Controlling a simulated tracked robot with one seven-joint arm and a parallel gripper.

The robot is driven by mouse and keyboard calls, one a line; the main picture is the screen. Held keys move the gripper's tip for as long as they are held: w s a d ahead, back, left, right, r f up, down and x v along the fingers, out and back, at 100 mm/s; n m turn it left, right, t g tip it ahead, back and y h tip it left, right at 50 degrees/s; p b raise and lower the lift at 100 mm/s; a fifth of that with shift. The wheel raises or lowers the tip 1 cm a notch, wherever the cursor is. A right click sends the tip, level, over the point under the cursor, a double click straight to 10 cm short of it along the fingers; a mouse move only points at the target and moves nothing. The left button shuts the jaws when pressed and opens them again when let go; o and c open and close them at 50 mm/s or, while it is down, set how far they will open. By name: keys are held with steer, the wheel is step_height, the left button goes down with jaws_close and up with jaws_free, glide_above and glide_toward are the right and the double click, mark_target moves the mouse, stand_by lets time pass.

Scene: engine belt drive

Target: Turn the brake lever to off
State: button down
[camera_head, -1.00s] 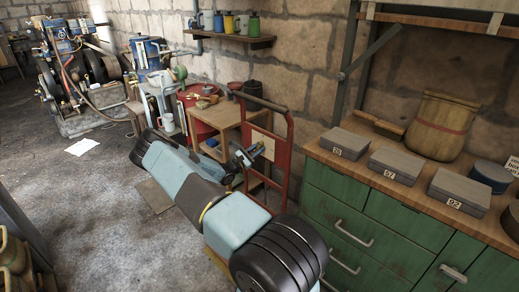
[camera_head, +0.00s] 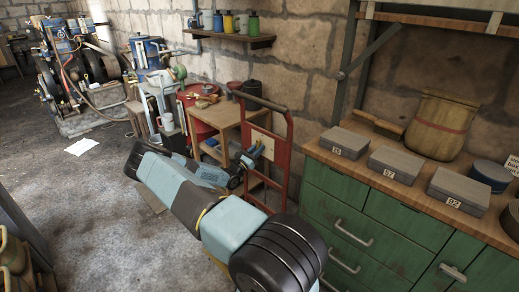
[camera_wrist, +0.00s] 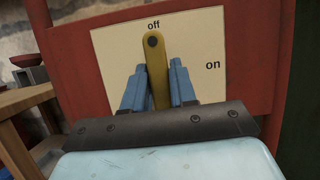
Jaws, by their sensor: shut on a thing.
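The brake lever (camera_wrist: 153,65) is a yellow bar in the wrist view, standing nearly upright on a cream panel (camera_wrist: 112,45). Its upper end has a dark round spot and lies just below the word "off". The word "on" is to the right, clear of the lever. My gripper (camera_wrist: 159,75) has its two blue fingers on either side of the lever, shut on it. The lever's lower end is hidden behind the gripper body. In the head view my gripper (camera_head: 252,155) is at the panel on the red frame (camera_head: 287,150); the lever cannot be made out there.
A wooden side table (camera_head: 229,128) stands left of the red frame. A green cabinet (camera_head: 340,215) with grey boxes on top is at right. An engine (camera_head: 75,75) stands at the far left. A white sheet (camera_head: 82,146) lies on the otherwise open floor.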

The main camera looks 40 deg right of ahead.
steer(key=shift+w+a+f, duration=0.1)
steer(key=shift+w, duration=0.05)
steer(key=c, duration=1)
jaws_free()
steer(key=v, duration=1.3)
steer(key=shift+a+f, duration=0.2)
steer(key=shift+a, duration=0.15)
